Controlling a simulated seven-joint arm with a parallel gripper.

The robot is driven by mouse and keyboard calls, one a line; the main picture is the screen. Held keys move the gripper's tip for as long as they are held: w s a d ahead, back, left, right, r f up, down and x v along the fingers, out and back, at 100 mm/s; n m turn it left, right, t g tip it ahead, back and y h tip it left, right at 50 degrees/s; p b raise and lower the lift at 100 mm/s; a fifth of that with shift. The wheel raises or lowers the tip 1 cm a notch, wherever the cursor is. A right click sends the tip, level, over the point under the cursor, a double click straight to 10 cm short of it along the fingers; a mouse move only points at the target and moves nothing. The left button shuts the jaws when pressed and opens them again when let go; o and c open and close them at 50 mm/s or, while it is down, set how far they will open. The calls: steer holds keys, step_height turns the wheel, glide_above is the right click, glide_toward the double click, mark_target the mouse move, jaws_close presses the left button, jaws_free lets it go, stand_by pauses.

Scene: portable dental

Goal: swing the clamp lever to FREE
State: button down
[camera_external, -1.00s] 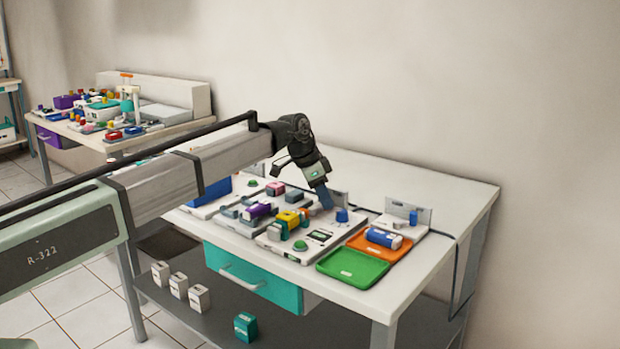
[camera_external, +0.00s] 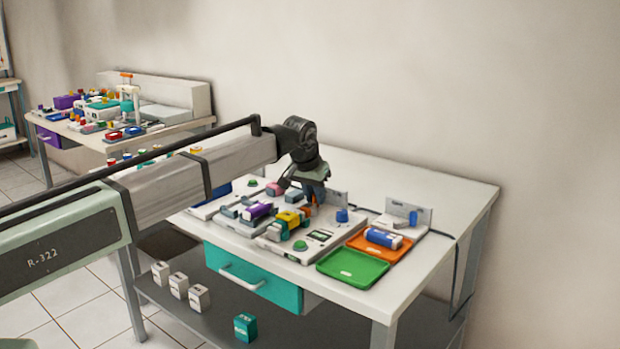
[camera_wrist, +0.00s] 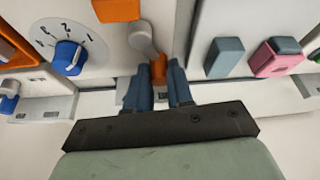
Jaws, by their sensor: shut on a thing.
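The clamp lever (camera_wrist: 143,41) shows in the wrist view as a pale grey arm with a rounded end and an orange grip (camera_wrist: 158,71). My gripper (camera_wrist: 163,77) has its two blue fingers on either side of the orange grip and is shut on it. A small label lies just below the grip, but its lettering is too small to read. In the external view my gripper (camera_external: 314,196) is down at the back of the white device panel (camera_external: 318,240), and the lever is mostly hidden there.
A blue dial knob (camera_wrist: 68,57) is left of the lever. A grey-blue block (camera_wrist: 224,57) and a pink block (camera_wrist: 277,58) are to its right. A green tray (camera_external: 352,268) and an orange tray (camera_external: 402,247) with a blue cylinder (camera_external: 383,238) stand right of the panel.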

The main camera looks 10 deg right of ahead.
steer(key=shift+w+a+n+y, duration=0.1)
steer(key=shift+a+n+y, duration=0.15)
steer(key=shift+n, duration=0.45)
steer(key=shift+a+n+y, duration=0.2)
steer(key=shift+n+y, duration=0.05)
steer(key=shift+n, duration=0.45)
steer(key=c, duration=1)
jaws_free()
steer(key=v, duration=1.3)
steer(key=shift+s+r, duration=0.3)
steer(key=shift+s, duration=0.1)
